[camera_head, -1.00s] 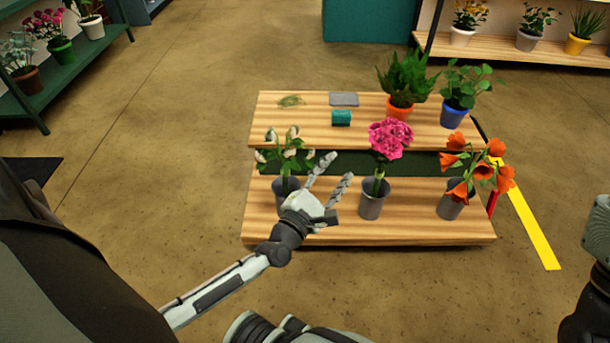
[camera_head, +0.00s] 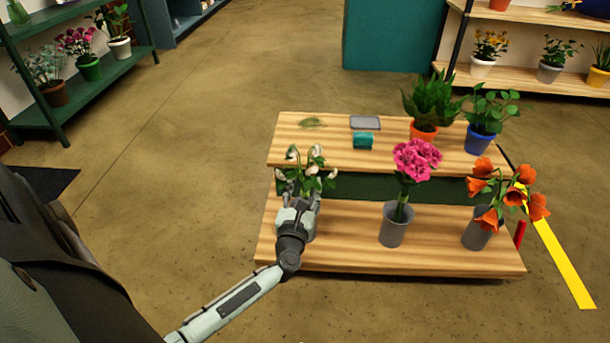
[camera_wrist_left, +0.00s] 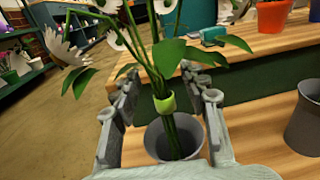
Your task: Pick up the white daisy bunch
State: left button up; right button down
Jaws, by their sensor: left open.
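The white daisy bunch (camera_head: 315,160) has white blooms and green leaves and stands at the left of the lower shelf of the wooden stand. In the left wrist view, its stems (camera_wrist_left: 160,82) carry a green band and go down into a grey vase (camera_wrist_left: 190,129). My left gripper (camera_head: 299,188) is in front of the bunch and hides most of the vase. In the left wrist view, the fingers of the left gripper (camera_wrist_left: 163,95) are open, one on each side of the stems, with gaps showing. My right gripper is not in view.
On the lower shelf (camera_head: 345,235), pink carnations (camera_head: 416,160) and orange flowers (camera_head: 488,188) stand in grey vases to the right. The upper shelf (camera_head: 300,150) holds a teal box (camera_head: 363,140), a grey tray (camera_head: 365,122) and two potted plants.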

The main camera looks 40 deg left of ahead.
pick_arm(q)
jog(key=shift+w+a, duration=0.2)
jog(key=shift+w, duration=0.1)
jog(key=shift+c, duration=0.5)
grip_shut()
jog(key=shift+r, duration=0.1)
